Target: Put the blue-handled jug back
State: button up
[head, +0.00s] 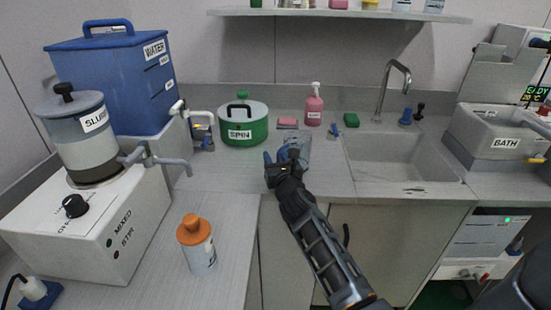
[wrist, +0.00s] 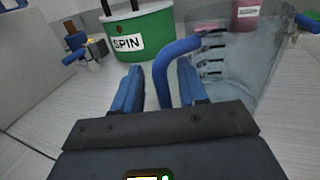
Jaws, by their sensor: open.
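The blue-handled jug (wrist: 228,62) is a clear, see-through vessel with a blue handle (wrist: 163,68). It stands upright on the counter, and in the head view the jug (head: 304,147) is partly hidden behind my gripper (head: 283,160). In the wrist view my gripper (wrist: 160,90) is open, with one blue finger on each side of the handle's upright bar. I cannot tell whether either finger touches the handle.
A green SPIN pot (head: 243,128) stands behind to the left, and a pink bottle (head: 313,105) behind. The sink (head: 400,158) lies to the right. An orange-capped bottle (head: 196,245) is on the front left counter. The SLURRY mixer (head: 90,215) and blue WATER tank (head: 110,75) stand left.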

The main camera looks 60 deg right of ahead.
jog(key=shift+r, duration=0.25)
jog(key=b+v, duration=0.1)
jog(key=v, duration=1.1)
jog(key=s+a+r+m+t+y, duration=0.1)
jog(key=s+a+m+y, duration=0.3)
jog(key=s+a+m, duration=0.3)
jog(key=s+a+r+m+t+y, duration=0.1)
jog(key=s+a+m+y, duration=0.4)
jog(key=a, duration=0.9)
jog(key=s+a+r+m+t+y, duration=0.1)
jog(key=s+a+m+y, duration=0.3)
jog(key=s+a+m, duration=0.6)
jog(key=a+m, duration=0.1)
jog(key=m, duration=0.3)
jog(key=shift+s+a+r+y, duration=0.25)
jog(key=shift+s+r+y, duration=0.05)
jog(key=shift+s+r, duration=0.1)
jog(key=shift+d, duration=0.1)
